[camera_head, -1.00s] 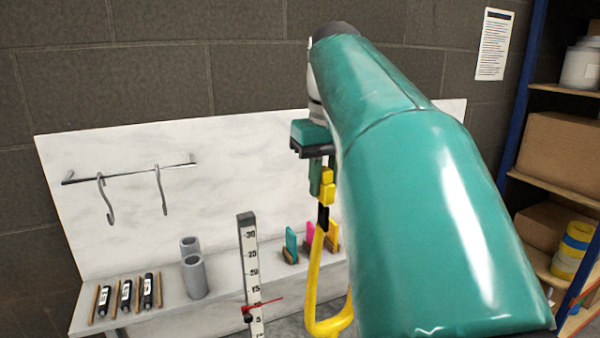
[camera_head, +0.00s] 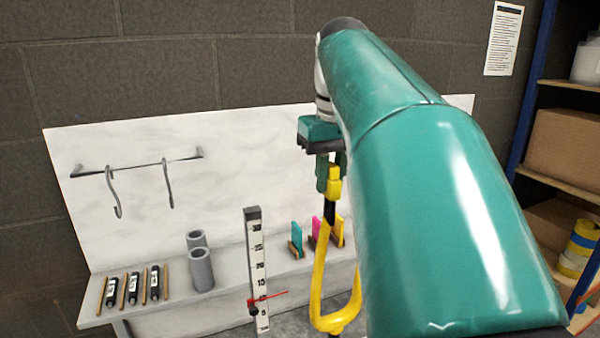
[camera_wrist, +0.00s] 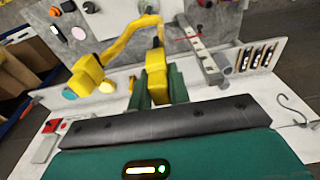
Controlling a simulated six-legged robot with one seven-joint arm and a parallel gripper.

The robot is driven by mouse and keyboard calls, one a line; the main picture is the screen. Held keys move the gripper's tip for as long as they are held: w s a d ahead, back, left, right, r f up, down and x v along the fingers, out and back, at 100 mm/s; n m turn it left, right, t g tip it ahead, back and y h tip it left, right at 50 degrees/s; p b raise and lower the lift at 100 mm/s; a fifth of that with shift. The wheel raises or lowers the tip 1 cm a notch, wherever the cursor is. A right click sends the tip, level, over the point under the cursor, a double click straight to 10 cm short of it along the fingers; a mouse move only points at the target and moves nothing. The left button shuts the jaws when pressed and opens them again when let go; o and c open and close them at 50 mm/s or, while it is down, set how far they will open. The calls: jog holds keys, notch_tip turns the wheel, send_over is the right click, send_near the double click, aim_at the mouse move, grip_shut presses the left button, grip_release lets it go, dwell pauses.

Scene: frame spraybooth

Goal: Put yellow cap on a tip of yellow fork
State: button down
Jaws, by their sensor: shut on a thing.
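My gripper (camera_head: 331,177) is shut on a yellow cap (camera_head: 335,187). The cap also shows between the two green fingers in the wrist view (camera_wrist: 157,75). The yellow fork (camera_head: 318,280) stands below, with a black tip (camera_head: 329,214) under the cap. In the head view the cap's lower end meets this tip; whether it is seated or only in line I cannot tell. My arm hides the fork's other tip in the head view. In the wrist view the fork's other arm ends in a yellow block (camera_wrist: 88,76), which looks like a cap.
A measuring post (camera_head: 257,270) with a red pointer stands left of the fork. The white bench holds grey cylinders (camera_head: 201,270), black-and-wood pieces (camera_head: 132,287) and coloured cards (camera_head: 296,240). Hooks hang from a rail (camera_head: 135,166). A shelf (camera_head: 568,185) stands at right.

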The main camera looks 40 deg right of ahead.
aim_at(329, 207)
jog(key=shift+f, duration=1.85)
jog(key=c, duration=1.2)
grip_release()
jog(key=shift+c, duration=0.2)
notch_tip(329, 207, up, 14)
jog(key=s, duration=0.1)
jog(key=shift+s+a, duration=0.25)
jog(key=shift+s, duration=0.1)
jog(key=shift+f, duration=0.2)
jog(key=s+a+f+n+t, duration=0.1)
jog(key=a+f, duration=0.6)
jog(key=f, duration=0.4)
jog(key=s+a+f+n+t, duration=0.1)
jog(key=a+f, duration=0.7)
jog(key=f, duration=0.3)
jog(key=s+a+f+n+t, duration=0.1)
jog(key=a+f+t, duration=0.1)
jog(key=a+f, duration=0.5)
notch_tip(329, 207, down, 4)
jog(key=shift+a+r, duration=0.1)
jog(key=shift+a, duration=0.15)
